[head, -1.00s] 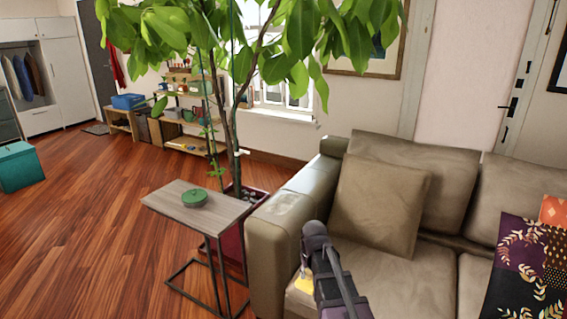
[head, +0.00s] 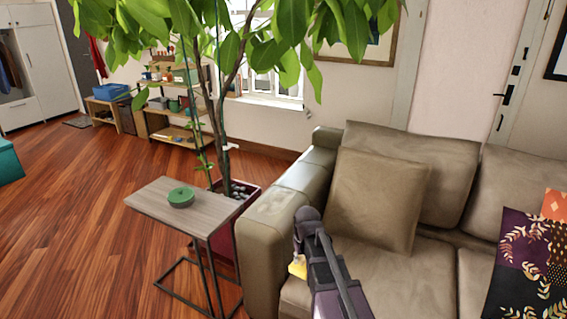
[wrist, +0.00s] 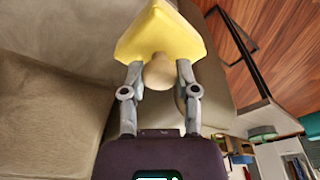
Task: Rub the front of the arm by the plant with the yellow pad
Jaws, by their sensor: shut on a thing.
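The sofa arm by the plant (head: 258,262) is grey-brown leather, with a pale smudged patch (head: 277,205) on its top near the front. The yellow pad (wrist: 160,32) has a pale round knob. My gripper (wrist: 158,72) is shut on this knob, with one finger on each side. In the head view the pad (head: 298,267) shows as a small yellow piece just right of the sofa arm's front end, over the seat. My own arm hides most of the gripper there. I cannot tell whether the pad touches the sofa.
A loose cushion (head: 372,200) leans on the sofa. Wood floor (head: 80,230) is open at left.

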